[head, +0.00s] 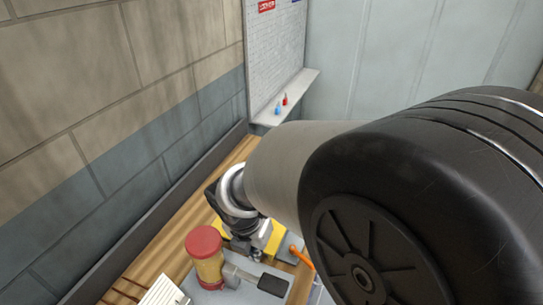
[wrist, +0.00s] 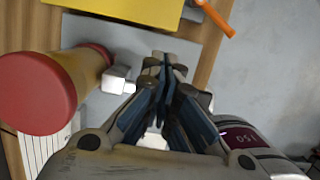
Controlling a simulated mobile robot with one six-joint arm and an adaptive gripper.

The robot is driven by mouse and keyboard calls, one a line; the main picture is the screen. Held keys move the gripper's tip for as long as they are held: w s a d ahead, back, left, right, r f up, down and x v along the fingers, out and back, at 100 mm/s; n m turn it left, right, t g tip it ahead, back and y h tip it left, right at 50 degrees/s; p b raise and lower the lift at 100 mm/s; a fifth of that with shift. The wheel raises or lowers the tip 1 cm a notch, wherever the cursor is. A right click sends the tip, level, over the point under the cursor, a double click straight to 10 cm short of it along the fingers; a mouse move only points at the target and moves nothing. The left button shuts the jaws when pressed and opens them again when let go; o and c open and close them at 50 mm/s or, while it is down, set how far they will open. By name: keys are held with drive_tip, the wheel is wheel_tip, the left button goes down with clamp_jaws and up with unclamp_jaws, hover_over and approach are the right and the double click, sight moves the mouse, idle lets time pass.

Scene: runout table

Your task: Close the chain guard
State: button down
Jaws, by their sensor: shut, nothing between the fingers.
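A yellow panel (head: 273,240), which may be the chain guard, shows in the head view behind and beside my gripper. In the wrist view the yellow panel (wrist: 115,18) lies at the top left, beyond the fingertips. Whether it is open or closed cannot be told. My gripper (head: 256,254) points down over the table, partly hidden by my own arm. In the wrist view my gripper (wrist: 165,65) has its fingers together with nothing between them, apart from the yellow panel.
A tan cylinder with a red cap (head: 203,241) stands left of my gripper, close to it; a grey shaft with a black end (head: 272,285) lies beside it. An orange rod (head: 301,257) is to the right. A shelf (head: 290,95) at the back holds small bottles. My arm covers the right side.

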drive_tip(key=b+x, duration=0.3)
drive_tip(key=x, duration=0.6)
drive_tip(key=shift+f, duration=0.15)
drive_tip(key=shift+w+d, duration=0.1)
drive_tip(key=shift+w, duration=0.05)
